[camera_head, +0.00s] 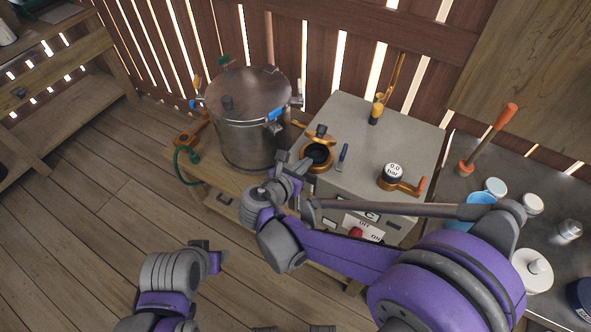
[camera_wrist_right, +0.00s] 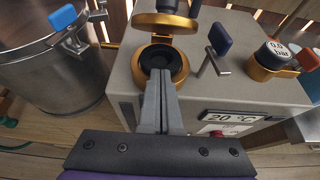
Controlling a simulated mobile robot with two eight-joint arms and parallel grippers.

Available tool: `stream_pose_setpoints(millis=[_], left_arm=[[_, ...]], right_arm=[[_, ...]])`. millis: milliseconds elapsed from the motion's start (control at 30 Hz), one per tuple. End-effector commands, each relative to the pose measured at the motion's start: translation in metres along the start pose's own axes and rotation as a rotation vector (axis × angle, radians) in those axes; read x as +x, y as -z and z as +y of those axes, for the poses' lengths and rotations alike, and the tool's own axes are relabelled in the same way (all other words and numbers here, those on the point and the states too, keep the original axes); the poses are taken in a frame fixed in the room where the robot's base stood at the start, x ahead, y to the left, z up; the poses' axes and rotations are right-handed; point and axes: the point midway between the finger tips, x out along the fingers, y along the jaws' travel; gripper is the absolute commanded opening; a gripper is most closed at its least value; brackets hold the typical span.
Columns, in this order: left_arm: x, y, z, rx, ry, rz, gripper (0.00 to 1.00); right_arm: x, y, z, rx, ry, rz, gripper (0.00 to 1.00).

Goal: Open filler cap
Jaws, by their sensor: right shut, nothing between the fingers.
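The filler port (camera_head: 317,154) is a brass ring with a dark opening on top of the grey machine (camera_head: 372,140). Its brass cap (camera_head: 319,132) stands raised at the back of the ring, so the opening is uncovered. The right wrist view also shows the ring (camera_wrist_right: 183,70) and the lifted cap (camera_wrist_right: 167,20). My right gripper (camera_head: 303,164) is shut and empty. Its fingertips (camera_wrist_right: 160,78) overlap the port's front edge in the wrist view; I cannot tell if they touch. My left gripper (camera_head: 218,256) is low over the floor, away from the machine; its jaw state is unclear.
A blue-handled lever (camera_wrist_right: 221,40) stands just right of the port, and a pressure gauge (camera_head: 394,172) farther right. A steel pot (camera_head: 250,125) stands close on the left. A dark table (camera_head: 505,240) with jars is at the right. The floor at left is clear.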

Motion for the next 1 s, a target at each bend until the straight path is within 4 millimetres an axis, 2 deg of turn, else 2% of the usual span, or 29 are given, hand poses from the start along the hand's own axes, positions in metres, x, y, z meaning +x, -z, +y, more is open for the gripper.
stream_pose_setpoints(millis=[33,67,133,300,1000], left_arm=[[-0.001,0.001,0.000,0.000,0.000,0.000,0.50],[-0.002,0.002,0.000,0.000,0.000,0.001,0.50],[-0.008,0.006,0.000,0.000,0.000,0.005,0.50],[-0.013,0.012,0.000,0.000,0.000,0.009,0.50],[-0.018,0.017,0.000,0.000,0.000,0.013,0.50]], right_arm=[[0.011,-0.001,-0.001,0.002,0.005,0.000,0.00],[0.015,-0.003,-0.001,0.003,0.003,0.000,0.00],[0.015,-0.018,0.000,0.003,0.001,0.000,0.00],[0.019,-0.035,0.000,0.002,0.000,0.000,0.00],[0.020,-0.045,-0.001,0.002,0.001,0.043,0.00]])
